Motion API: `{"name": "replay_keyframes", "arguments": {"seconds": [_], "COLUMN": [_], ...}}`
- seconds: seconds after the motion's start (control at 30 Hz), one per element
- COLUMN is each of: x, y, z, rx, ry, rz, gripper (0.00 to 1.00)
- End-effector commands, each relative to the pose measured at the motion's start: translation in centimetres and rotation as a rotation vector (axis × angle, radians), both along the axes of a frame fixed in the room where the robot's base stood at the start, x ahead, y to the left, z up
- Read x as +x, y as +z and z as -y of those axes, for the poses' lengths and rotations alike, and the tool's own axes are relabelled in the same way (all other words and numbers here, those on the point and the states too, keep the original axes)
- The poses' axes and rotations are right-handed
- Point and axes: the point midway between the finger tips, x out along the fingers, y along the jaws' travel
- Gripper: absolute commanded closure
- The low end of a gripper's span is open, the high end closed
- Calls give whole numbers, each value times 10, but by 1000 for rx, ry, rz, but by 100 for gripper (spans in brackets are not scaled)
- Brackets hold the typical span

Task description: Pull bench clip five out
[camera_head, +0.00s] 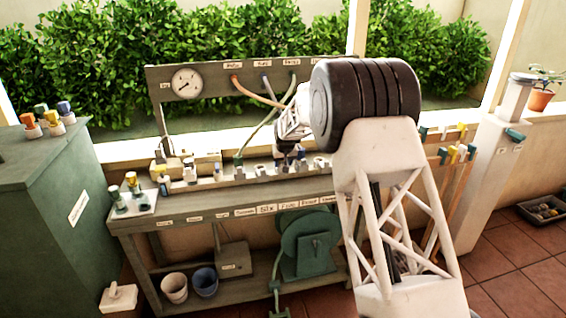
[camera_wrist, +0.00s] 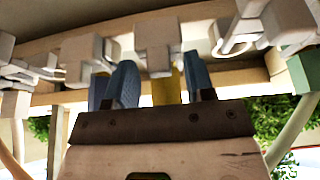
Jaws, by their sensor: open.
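The bench (camera_head: 180,208) carries a row of pale clips along its top, with name labels on its front edge. A label that reads "Five" (camera_head: 288,206) is right of "Six" (camera_head: 265,210). My gripper (camera_head: 287,153) is low over the clip row, roughly above the "Five" label. The clip there is partly hidden by the gripper. In the wrist view the two blue fingers of my gripper (camera_wrist: 160,72) are apart. A white clip block (camera_wrist: 157,44) with a yellow part (camera_wrist: 166,90) lies between and beyond them. I cannot tell whether the fingers touch it.
Neighbouring clips (camera_wrist: 84,52) stand close on both sides. A backboard with a gauge (camera_head: 187,83) and hanging hoses (camera_head: 258,92) rises behind the row. A green cabinet (camera_head: 50,190) stands at left. A green reel (camera_head: 306,243) and two pots (camera_head: 175,288) are below the bench top.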

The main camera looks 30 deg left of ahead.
Motion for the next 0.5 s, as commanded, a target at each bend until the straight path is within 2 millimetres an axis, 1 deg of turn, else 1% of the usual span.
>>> {"name": "replay_keyframes", "arguments": {"seconds": [0.17, 0.4, 0.47, 0.5], "x": [0, 0, 0, 0], "y": [0, 0, 0, 0], "z": [0, 0, 0, 0], "rx": [0, 0, 0, 0], "ry": [0, 0, 0, 0], "rz": [0, 0, 0, 0], "gripper": [51, 88, 97, 100]}}
